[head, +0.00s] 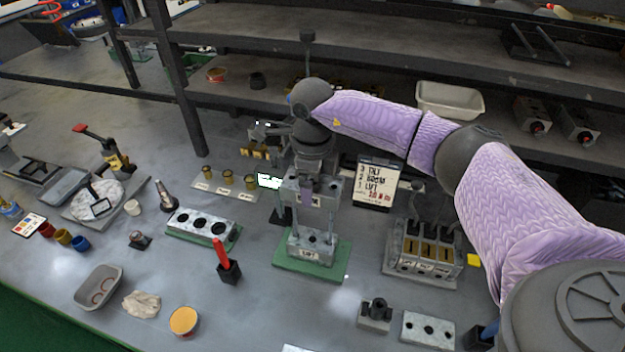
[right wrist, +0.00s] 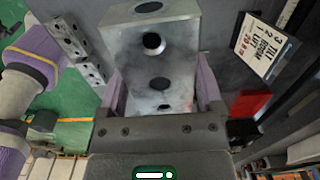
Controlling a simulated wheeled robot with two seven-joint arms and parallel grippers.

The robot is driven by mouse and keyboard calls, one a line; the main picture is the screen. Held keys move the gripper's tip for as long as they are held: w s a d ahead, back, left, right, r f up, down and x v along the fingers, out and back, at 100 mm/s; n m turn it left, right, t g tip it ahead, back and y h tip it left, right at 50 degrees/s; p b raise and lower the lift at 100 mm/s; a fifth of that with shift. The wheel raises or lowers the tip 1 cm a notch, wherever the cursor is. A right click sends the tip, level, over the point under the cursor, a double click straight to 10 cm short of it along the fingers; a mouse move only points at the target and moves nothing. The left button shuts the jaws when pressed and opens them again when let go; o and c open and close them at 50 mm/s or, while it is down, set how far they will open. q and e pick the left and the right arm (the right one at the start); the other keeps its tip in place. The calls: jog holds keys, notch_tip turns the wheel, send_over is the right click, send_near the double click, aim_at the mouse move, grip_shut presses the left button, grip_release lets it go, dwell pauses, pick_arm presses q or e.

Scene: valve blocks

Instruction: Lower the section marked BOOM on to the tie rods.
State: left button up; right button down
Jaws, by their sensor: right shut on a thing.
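My right gripper (head: 308,190) is shut on a grey metal valve section (right wrist: 165,65), whose top face has dark round ports. In the right wrist view the section sits between the two purple fingers. No marking can be read on it, so I cannot confirm it is BOOM. In the head view the held section is above a grey block (head: 310,246), apparently marked LIFT, on a green base (head: 313,270). Thin upright rods show between them, partly hidden; I cannot tell whether they enter the held section. My left gripper is not in view.
An order board (head: 376,183) reading TILT, BOOM, LIFT stands behind right. A rack of sections (head: 424,250) is to the right. A red-handled tool in a black holder (head: 229,270) and a block with three bores (head: 203,226) are to the left.

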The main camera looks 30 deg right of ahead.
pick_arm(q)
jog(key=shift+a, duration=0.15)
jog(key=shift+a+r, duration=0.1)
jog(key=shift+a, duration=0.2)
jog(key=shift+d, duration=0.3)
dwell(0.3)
pick_arm(e)
jog(key=shift+f, duration=0.3)
pick_arm(q)
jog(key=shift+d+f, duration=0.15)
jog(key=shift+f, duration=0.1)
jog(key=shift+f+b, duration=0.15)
jog(key=shift+b, duration=0.15)
pick_arm(e)
jog(key=shift+f, duration=0.3)
jog(key=shift+f, duration=0.1)
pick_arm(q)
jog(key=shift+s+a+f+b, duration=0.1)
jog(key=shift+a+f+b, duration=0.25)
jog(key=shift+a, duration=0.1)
pick_arm(e)
jog(key=shift+f, duration=0.4)
